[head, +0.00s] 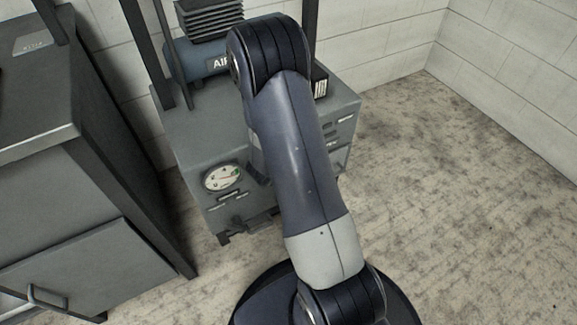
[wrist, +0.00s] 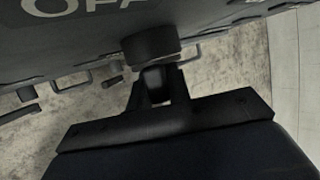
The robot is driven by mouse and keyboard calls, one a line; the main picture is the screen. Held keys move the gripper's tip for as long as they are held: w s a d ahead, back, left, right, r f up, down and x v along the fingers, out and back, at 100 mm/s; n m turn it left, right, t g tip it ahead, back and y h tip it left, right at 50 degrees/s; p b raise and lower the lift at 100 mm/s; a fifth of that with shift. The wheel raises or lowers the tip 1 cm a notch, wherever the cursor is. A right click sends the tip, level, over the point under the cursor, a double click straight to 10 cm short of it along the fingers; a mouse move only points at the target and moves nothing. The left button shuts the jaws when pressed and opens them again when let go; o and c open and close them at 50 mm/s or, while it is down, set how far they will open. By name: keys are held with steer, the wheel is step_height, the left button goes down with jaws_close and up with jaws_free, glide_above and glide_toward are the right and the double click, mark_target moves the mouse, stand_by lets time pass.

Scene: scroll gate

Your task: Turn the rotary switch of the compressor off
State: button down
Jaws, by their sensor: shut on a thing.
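The compressor (head: 215,115) is a grey cabinet with a round white gauge (head: 222,178) on its front. A blue tank (head: 195,62) with a label starting "AIR" sits on top. In the wrist view, the dark rotary switch (wrist: 150,42) sticks out from the compressor's grey panel (wrist: 215,30). My gripper (wrist: 158,84) is shut on the rotary switch, with its two short fingers at the switch's near end. The switch's pointer direction is too dark to tell. In the head view, my arm hides the switch and my gripper.
Grey cabinets (head: 75,200) with a handled door stand at the left, close to the compressor. Dark posts rise beside the tank. The concrete floor (head: 430,200) on the right is clear up to the white block walls. Thin handles or brackets (wrist: 72,84) stick out near the switch.

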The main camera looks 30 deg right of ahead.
steer(key=c, duration=1.3)
jaws_free()
steer(key=shift+r, duration=0.1)
steer(key=p+v, duration=0.4)
steer(key=v, duration=0.6)
steer(key=shift+s+a+r, duration=0.15)
steer(key=shift+a+r, duration=0.05)
steer(key=shift+r, duration=0.05)
steer(key=b+x, duration=0.4)
steer(key=x, duration=0.6)
steer(key=shift+d+f, duration=0.15)
steer(key=shift+f, duration=0.25)
steer(key=shift+d+r, duration=0.1)
